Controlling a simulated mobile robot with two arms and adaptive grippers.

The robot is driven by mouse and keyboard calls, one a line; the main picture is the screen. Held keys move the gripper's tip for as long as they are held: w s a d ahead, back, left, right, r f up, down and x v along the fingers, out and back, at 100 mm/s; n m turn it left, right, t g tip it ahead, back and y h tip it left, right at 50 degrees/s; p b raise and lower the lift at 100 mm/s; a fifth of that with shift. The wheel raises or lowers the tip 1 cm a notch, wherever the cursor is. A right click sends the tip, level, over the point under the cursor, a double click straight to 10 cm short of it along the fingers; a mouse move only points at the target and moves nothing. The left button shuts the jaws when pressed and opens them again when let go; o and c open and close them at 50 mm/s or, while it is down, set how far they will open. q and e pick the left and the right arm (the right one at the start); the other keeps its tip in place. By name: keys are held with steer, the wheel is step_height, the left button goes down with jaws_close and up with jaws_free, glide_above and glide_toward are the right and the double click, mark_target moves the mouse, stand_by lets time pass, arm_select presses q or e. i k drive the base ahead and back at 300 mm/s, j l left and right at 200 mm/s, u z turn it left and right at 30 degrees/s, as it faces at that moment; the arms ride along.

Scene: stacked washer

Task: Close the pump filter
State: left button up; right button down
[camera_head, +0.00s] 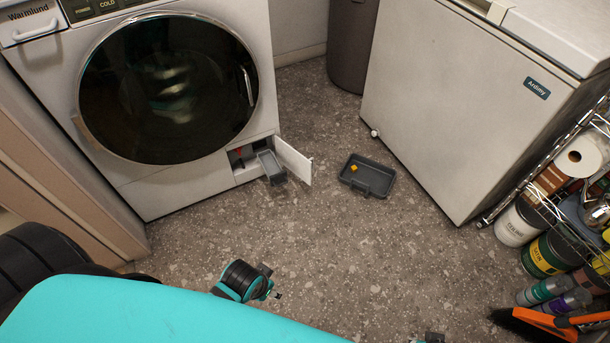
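The white front-loading washer (200,185) stands at the upper left. At its lower right corner the pump filter compartment (241,163) is open, with a small red part (239,150) inside. Its white door (293,160) is swung out to the right. A grey trough-like piece (272,167) sticks out of the opening beside the door, tilted down toward the floor. I cannot tell the filter itself clearly.
A dark grey tray (378,187) with a small yellow object (353,168) lies on the floor right of the door. A white chest freezer (455,110) and a dark bin (351,45) stand behind. A wire shelf (545,205) is at right.

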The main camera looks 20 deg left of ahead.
mark_target(273, 170)
steer(key=u, duration=0.9)
